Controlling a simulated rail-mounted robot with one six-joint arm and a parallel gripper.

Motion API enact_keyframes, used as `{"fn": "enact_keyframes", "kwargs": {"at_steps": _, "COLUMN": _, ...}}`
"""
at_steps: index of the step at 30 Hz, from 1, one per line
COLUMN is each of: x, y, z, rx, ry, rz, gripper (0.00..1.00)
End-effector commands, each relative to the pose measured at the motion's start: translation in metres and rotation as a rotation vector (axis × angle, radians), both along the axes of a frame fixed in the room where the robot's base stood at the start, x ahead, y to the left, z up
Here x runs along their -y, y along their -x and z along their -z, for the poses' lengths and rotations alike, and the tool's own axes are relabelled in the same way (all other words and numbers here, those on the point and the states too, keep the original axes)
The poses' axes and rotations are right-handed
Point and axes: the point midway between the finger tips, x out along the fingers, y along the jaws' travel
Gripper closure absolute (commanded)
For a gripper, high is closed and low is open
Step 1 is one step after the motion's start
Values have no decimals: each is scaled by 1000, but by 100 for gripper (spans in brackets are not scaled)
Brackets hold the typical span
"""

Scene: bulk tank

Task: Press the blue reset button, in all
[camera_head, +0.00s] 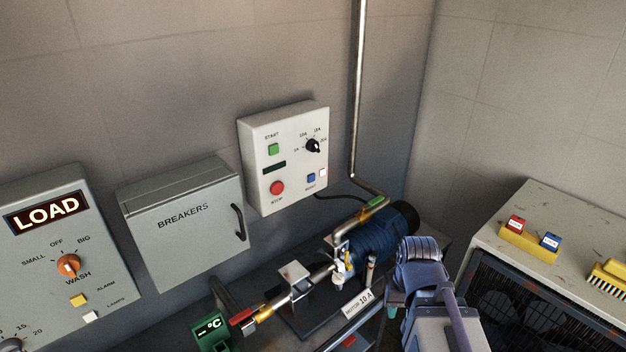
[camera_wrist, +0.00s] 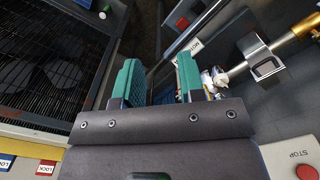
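The blue reset button (camera_head: 311,178) is a small square at the lower right of the white control box (camera_head: 255,190) on the wall, labelled RESET. My gripper (camera_head: 393,304) is below and to the right of the box, near the motor bench, well apart from the button. In the wrist view my gripper (camera_wrist: 158,78) has its two green fingers spread with nothing between them. The reset button is not in the wrist view; part of the stop button (camera_wrist: 307,172) shows at lower right.
The blue motor (camera_head: 378,240) with pipes and valve stands below the box. A vertical pipe (camera_head: 357,90) runs right of the box. The breakers box (camera_head: 185,215) hangs left. A grey cabinet (camera_head: 560,215) with lock blocks stands right. The wall above the control box is clear.

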Motion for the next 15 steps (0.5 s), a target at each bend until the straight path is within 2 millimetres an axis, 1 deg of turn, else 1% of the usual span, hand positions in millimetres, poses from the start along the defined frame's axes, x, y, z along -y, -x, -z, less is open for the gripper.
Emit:
{"fn": "enact_keyframes", "kwargs": {"at_steps": 1, "x": 0, "y": 0, "z": 0, "rx": 0, "ry": 0, "rz": 0, "gripper": 68}}
{"fn": "enact_keyframes", "kwargs": {"at_steps": 11, "x": 0, "y": 0, "z": 0, "rx": 0, "ry": 0, "rz": 0, "gripper": 100}}
{"fn": "enact_keyframes", "kwargs": {"at_steps": 15, "x": 0, "y": 0, "z": 0, "rx": 0, "ry": 0, "rz": 0, "gripper": 100}}
